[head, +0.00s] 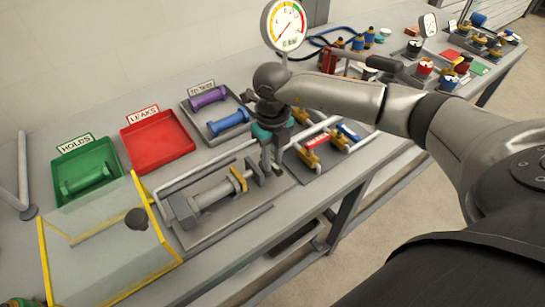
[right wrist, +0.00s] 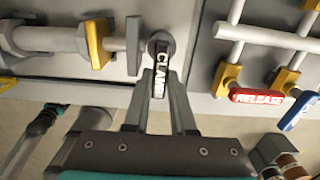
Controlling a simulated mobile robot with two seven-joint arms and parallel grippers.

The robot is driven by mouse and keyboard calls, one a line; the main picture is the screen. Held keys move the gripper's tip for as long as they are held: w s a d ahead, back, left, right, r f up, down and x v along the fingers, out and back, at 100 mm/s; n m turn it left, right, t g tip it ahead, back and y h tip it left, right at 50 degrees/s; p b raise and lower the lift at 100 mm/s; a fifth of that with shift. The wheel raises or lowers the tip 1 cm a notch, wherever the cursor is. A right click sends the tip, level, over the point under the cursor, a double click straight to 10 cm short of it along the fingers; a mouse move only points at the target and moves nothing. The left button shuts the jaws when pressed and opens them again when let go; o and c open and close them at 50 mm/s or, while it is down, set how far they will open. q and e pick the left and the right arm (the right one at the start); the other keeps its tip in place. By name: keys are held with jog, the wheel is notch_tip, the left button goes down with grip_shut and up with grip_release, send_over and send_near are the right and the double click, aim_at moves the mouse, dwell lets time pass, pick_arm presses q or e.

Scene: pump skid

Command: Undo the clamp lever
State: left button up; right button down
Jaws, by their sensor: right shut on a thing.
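The black clamp lever (right wrist: 160,72), marked CLAMP in white letters, shows in the right wrist view at the top of the gripper. It hangs from a round grey pivot at the front of the test fixture (head: 185,222). My right gripper (right wrist: 162,90) is shut on the lever, one finger on each side. In the head view my right gripper (head: 272,168) points down at the right end of the fixture, and it hides the lever there. A grey cylinder with a yellow collar (head: 238,180) lies in the fixture. My left gripper is not in view.
A clear yellow-edged guard (head: 107,258) with a dark knob stands at the left. Green HOLDS tray (head: 112,168), red LEAKS tray (head: 157,142) and grey TO TEST tray (head: 212,130) lie behind. A red RELEASE handle (right wrist: 258,97) sits right of the lever. A gauge (head: 284,25) stands behind.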

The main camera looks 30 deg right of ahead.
jog(key=shift+d+n, duration=0.1)
jog(key=shift+n, duration=0.2)
jog(key=n+b, duration=0.1)
jog(key=n, duration=0.1)
jog(key=d+n+b, duration=0.1)
jog(key=n, duration=0.1)
jog(key=shift+w+n+b, duration=0.2)
jog(key=shift+n+b, duration=0.1)
jog(key=shift+b, duration=0.05)
jog(key=n+b, duration=0.1)
jog(key=n, duration=0.1)
jog(key=n+b, duration=0.1)
jog(key=n, duration=0.1)
jog(key=w+d+n+b, duration=0.1)
jog(key=n, duration=0.1)
jog(key=shift+w, duration=0.1)
jog(key=n, duration=0.1)
jog(key=n+b, duration=0.1)
jog(key=n, duration=0.1)
jog(key=shift+w+d+n, duration=0.15)
jog(key=shift+w+n, duration=0.15)
jog(key=shift+w, duration=0.05)
jog(key=shift+w+n+b, duration=0.2)
jog(key=shift+n+b, duration=0.1)
jog(key=shift+n, duration=0.45)
jog(key=shift+w+n+b, duration=0.15)
jog(key=shift+n+b, duration=0.15)
jog(key=shift+n, duration=0.45)
jog(key=c, duration=1)
grip_release()
